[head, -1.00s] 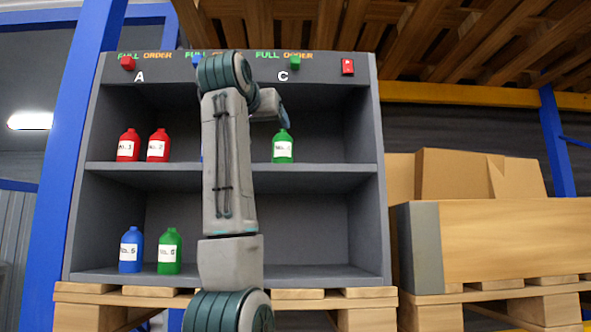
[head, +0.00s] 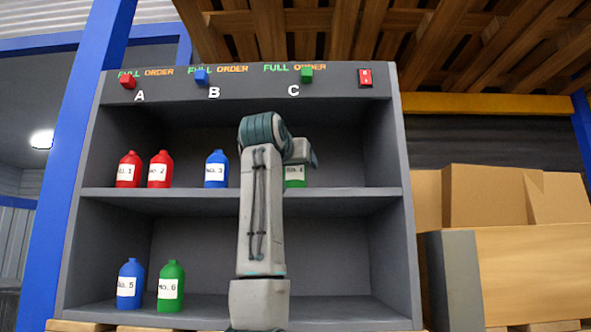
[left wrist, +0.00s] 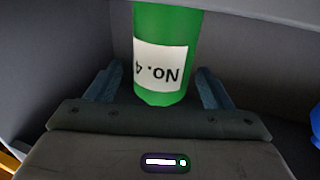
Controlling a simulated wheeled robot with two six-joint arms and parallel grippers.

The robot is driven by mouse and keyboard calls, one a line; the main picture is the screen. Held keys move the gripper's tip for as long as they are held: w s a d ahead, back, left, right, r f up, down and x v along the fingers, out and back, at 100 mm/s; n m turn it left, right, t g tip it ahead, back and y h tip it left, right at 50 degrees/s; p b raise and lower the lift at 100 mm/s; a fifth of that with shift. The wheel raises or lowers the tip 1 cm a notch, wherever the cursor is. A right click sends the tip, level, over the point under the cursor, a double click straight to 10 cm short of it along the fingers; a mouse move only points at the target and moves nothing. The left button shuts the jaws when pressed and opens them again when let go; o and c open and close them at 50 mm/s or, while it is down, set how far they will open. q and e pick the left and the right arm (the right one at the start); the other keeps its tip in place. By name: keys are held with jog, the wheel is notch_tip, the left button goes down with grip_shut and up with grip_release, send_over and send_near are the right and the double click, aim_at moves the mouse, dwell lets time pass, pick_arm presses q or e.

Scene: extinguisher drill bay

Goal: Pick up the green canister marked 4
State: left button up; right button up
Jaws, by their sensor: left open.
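The green canister marked No. 4 (head: 295,176) stands on the upper shelf under the letter C, mostly hidden behind my left arm and gripper in the head view. In the left wrist view the canister (left wrist: 163,92) shows upside down, with its white label facing me. My left gripper (left wrist: 160,88) is open, with one finger on each side of the canister. A gap shows between the fingers and the canister. In the head view my left gripper (head: 310,155) is seen from behind, in front of the canister. My right gripper is not in view.
Red canisters No. 1 (head: 129,170) and No. 2 (head: 160,170) and blue No. 3 (head: 216,170) share the upper shelf (head: 340,193). Blue No. 5 (head: 130,285) and green No. 6 (head: 171,287) stand on the lower shelf. The upper shelf's right end is clear.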

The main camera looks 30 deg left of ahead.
pick_arm(q)
jog(key=shift+r+p+x, duration=0.25)
jog(key=shift+p+x, duration=0.4)
jog(key=shift+x, duration=0.4)
jog(key=shift+w+a+f, duration=0.1)
jog(key=shift+w+a, duration=0.1)
jog(key=shift+w, duration=0.15)
jog(key=shift+w+a+f, duration=0.1)
jog(key=shift+w+f, duration=0.05)
jog(key=c, duration=1)
jog(key=shift+c, duration=1.3)
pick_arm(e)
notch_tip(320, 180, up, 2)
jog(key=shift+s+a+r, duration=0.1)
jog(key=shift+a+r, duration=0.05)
pick_arm(q)
jog(key=shift+r, duration=0.2)
